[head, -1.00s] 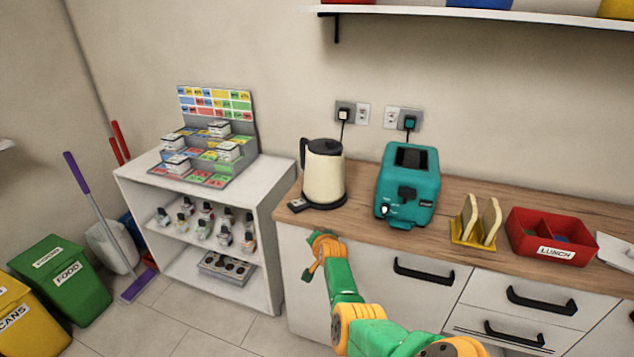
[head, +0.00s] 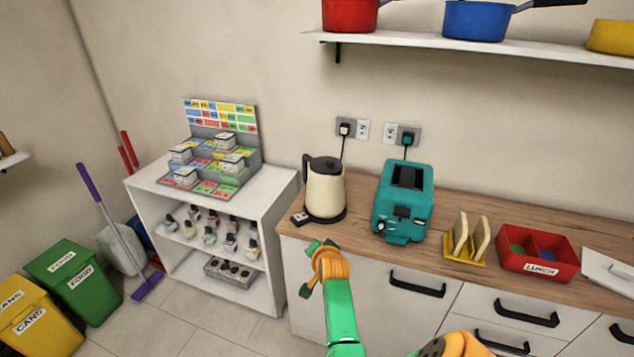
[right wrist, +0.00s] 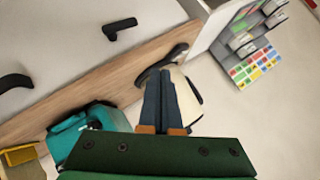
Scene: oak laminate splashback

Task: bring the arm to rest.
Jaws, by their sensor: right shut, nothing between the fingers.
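My right gripper (head: 316,249) is in front of the counter's front edge, below the kettle, in the head view. My green and orange right arm (head: 341,310) reaches up to it from the lower right. In the right wrist view the two dark fingers (right wrist: 165,98) are together with nothing between them. The cream kettle (right wrist: 188,98) shows behind them there, partly hidden. My left gripper is in neither view.
The wooden counter (head: 360,205) holds the kettle (head: 325,188), a teal toaster (head: 403,200), a yellow toast rack (head: 466,248) and a red lunch box (head: 537,264). A white shelf unit (head: 285,190) stands left. Floor (head: 190,325) shows between it and the bins (head: 75,283).

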